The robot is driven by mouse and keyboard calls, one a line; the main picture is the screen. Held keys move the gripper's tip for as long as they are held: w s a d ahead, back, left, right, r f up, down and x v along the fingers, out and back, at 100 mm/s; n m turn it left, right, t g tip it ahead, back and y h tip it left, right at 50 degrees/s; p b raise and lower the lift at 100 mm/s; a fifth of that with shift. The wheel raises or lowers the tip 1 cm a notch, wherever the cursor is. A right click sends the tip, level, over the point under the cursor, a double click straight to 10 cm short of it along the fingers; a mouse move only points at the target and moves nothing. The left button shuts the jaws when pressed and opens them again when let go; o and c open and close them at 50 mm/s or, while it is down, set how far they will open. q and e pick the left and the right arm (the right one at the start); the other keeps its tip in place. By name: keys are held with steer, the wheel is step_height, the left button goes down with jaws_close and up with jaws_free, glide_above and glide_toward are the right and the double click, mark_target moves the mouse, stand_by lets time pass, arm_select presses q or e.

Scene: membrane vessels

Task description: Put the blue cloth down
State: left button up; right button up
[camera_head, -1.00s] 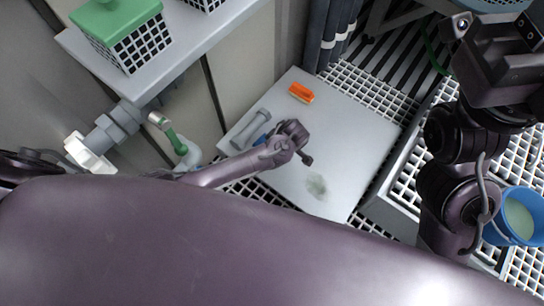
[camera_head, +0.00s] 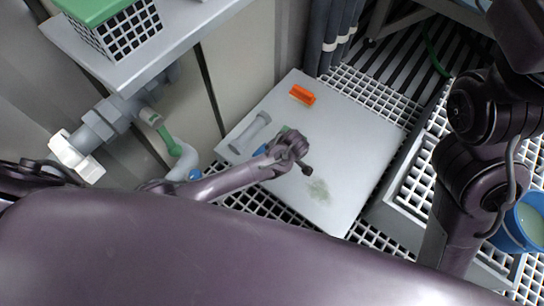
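A small patch of blue (camera_head: 259,150), which may be the blue cloth, shows beside my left forearm on the white panel. Most of it is hidden by my arm, so I cannot tell its shape or whether it is held. My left gripper (camera_head: 298,157) is over the middle of the white panel (camera_head: 350,130), seen from behind. Its fingers are too small and covered to tell if they are open. A greenish-grey smudge (camera_head: 318,190) marks the panel just below it. My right arm rises along the right edge; its fingertips are out of the picture.
An orange brush (camera_head: 302,95) and a grey dumbbell-shaped part (camera_head: 250,132) lie on the panel. A blue bucket (camera_head: 521,226) with pale liquid stands at the right. A shelf (camera_head: 170,35) with a green-topped basket is upper left. The panel's right half is clear.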

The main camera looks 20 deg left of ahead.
arm_select(q)
steer(key=shift+f, duration=0.3)
